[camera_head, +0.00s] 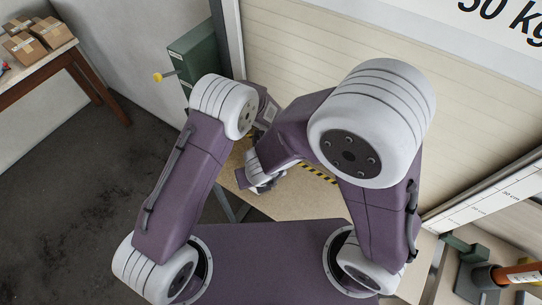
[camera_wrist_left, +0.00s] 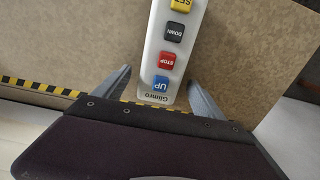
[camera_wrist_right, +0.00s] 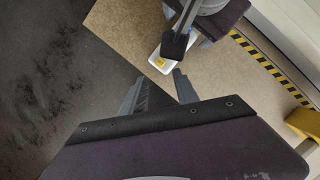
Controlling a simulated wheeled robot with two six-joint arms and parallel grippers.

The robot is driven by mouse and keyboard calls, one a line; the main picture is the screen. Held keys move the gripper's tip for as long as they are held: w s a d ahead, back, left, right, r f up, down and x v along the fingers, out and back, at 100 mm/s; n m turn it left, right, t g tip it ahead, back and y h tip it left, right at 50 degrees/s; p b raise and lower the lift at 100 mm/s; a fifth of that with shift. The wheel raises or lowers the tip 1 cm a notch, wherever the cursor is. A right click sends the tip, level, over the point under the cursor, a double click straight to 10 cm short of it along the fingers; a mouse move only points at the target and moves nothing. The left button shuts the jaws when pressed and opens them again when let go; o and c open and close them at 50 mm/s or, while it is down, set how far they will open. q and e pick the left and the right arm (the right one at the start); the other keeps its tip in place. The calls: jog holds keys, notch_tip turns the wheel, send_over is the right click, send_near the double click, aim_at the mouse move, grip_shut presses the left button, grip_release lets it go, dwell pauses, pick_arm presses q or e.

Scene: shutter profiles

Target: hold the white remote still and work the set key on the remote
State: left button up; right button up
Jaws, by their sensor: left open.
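The white remote (camera_wrist_left: 171,55) lies on the tan bench top. Its yellow set key (camera_wrist_left: 181,5) is at the top edge of the left wrist view, above a black down key, a red stop key and a blue up key. My left gripper (camera_wrist_left: 160,80) is open, one finger on each side of the remote's lower end. My arms hide the remote in the head view.
A yellow-black striped strip (camera_head: 318,174) runs along the bench behind the work area. A green box (camera_head: 195,52) with a yellow knob stands at the back. Boxes (camera_head: 25,46) sit on a table at left. An orange-handled tool (camera_head: 505,275) is at lower right.

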pick_arm(q)
jog(key=c, duration=1.6)
pick_arm(e)
jog(key=shift+c, duration=0.3)
pick_arm(q)
jog(key=shift+c, duration=0.2)
pick_arm(e)
grip_shut()
